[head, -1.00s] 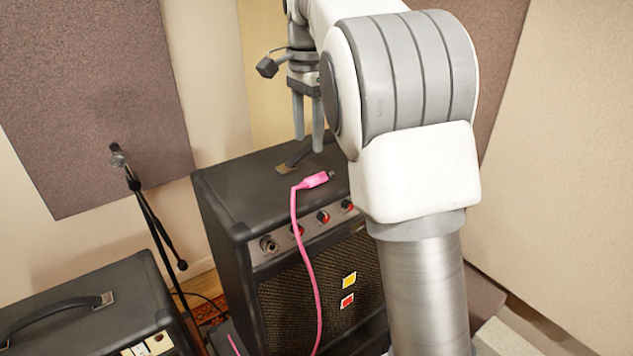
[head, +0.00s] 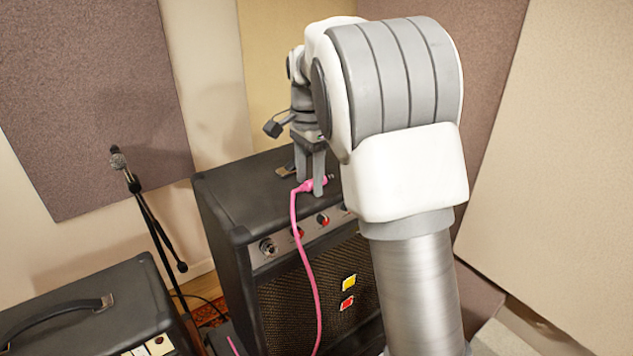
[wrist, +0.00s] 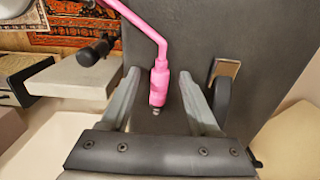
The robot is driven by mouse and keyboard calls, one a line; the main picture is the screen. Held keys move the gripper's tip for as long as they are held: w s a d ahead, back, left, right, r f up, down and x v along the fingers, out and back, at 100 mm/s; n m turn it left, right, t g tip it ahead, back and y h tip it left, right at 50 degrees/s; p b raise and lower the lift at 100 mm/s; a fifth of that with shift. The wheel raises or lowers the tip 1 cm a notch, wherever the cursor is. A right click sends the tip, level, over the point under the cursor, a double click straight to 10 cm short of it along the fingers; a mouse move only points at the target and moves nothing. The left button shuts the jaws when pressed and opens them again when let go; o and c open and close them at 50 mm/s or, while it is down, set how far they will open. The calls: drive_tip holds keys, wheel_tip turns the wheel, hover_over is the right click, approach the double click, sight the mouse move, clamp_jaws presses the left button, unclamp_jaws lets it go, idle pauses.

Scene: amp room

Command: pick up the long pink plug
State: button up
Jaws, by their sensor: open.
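The long pink plug (head: 307,185) lies on top of the black amplifier (head: 225,200), near its front edge, with its pink cable hanging down over the front. In the wrist view the plug (wrist: 159,82) is upright in the picture, between the two fingers, with its metal tip toward the gripper's base. My gripper (head: 311,188) is open, its fingers down at the plug, one on each side. In the wrist view my gripper (wrist: 158,85) shows a gap between each finger and the plug. One finger partly hides the plug in the head view.
The amplifier's handle (wrist: 222,98) is close beside one finger. A row of knobs (head: 297,233) runs along the amplifier's front. A second amplifier (head: 60,325) stands at the lower left. A microphone on a stand (head: 150,215) is at the left. Padded wall panels are behind.

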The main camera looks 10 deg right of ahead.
clamp_jaws()
drive_tip(key=shift+r, duration=0.1)
idle(0.3)
